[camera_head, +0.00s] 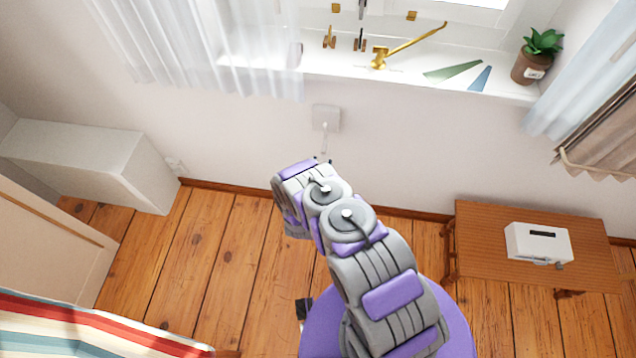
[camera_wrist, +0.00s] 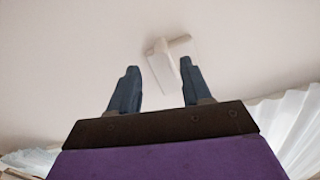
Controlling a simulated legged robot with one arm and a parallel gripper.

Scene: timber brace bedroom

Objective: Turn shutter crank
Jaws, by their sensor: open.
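A white plate (camera_head: 326,117) is fixed to the wall below the window sill, with a thin pale crank arm (camera_head: 323,142) hanging from it; this looks like the shutter crank. The plate also shows ahead of the fingers in the wrist view (camera_wrist: 184,47), with a white bar standing out from it. My gripper (camera_head: 324,161) is just below the crank in the head view, mostly hidden by my own wrist. In the wrist view my gripper (camera_wrist: 158,67) is open and empty, its dark fingers spread. The crank appears beyond the fingertips, nearer the right one.
The sill (camera_head: 410,80) above holds a brass long-armed fitting (camera_head: 380,58) and a potted plant (camera_head: 532,60). Curtains hang at both sides. A wooden table (camera_head: 480,250) with a white box (camera_head: 538,244) stands right; a pale cabinet (camera_head: 85,160) stands left.

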